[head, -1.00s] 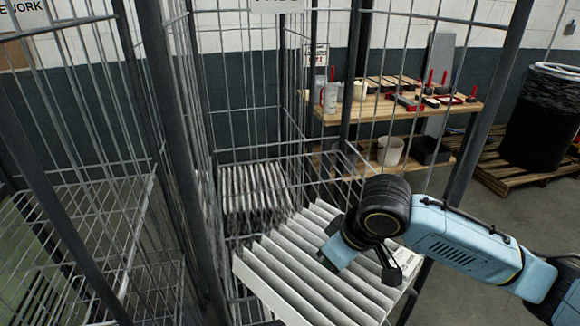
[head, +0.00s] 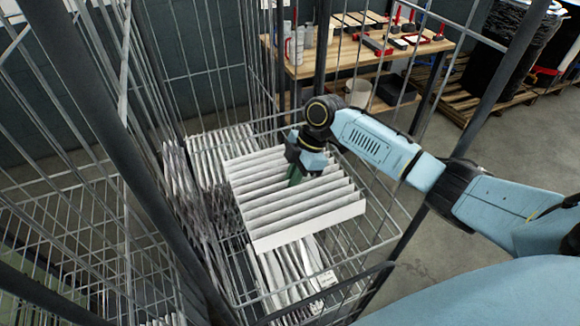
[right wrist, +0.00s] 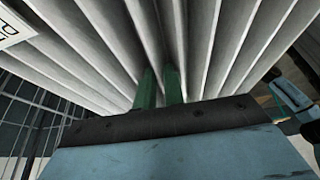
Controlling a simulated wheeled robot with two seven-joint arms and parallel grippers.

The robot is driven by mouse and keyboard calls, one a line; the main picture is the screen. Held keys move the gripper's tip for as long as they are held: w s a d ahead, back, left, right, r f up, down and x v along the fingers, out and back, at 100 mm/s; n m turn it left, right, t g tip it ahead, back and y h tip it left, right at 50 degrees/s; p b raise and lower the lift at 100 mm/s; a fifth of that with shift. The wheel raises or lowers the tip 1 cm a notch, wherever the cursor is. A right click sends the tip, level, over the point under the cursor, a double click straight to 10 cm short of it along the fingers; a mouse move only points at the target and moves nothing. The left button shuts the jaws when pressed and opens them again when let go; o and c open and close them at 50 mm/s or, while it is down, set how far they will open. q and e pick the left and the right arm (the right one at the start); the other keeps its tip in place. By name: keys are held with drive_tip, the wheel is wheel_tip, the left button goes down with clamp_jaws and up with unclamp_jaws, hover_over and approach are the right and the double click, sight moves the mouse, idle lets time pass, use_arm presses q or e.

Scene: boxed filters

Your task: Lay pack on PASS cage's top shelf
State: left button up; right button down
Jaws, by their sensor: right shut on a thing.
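My right gripper (head: 296,173) is shut on a white pleated filter pack (head: 300,214), which lies nearly flat, with its pleats facing up. In the right wrist view, the green fingers (right wrist: 160,88) grip one pleat of the pack (right wrist: 215,45), and part of a printed label (right wrist: 12,28) shows on it. The pack is inside the middle wire cage (head: 372,222), above other packs; I cannot tell whether it touches them. The cage's sign is cut off at the top edge, so its word cannot be read now. My left gripper is not in view.
More pleated packs (head: 280,283) stand on the shelf below and behind the held one. Dark posts and wire walls (head: 165,150) close in on the left. Another wire cage (head: 60,215) stands at the left. A wooden bench (head: 340,60) stands behind.

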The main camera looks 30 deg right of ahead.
drive_tip(key=shift+s+f+b, duration=0.1)
drive_tip(key=shift+f+b, duration=0.4)
drive_tip(key=shift+f, duration=0.1)
wheel_tip(320, 180, down, 4)
drive_tip(key=b, duration=0.4)
drive_tip(key=shift+f, duration=0.1)
drive_tip(key=shift+f, duration=0.2)
drive_tip(key=c, duration=1.8)
unclamp_jaws()
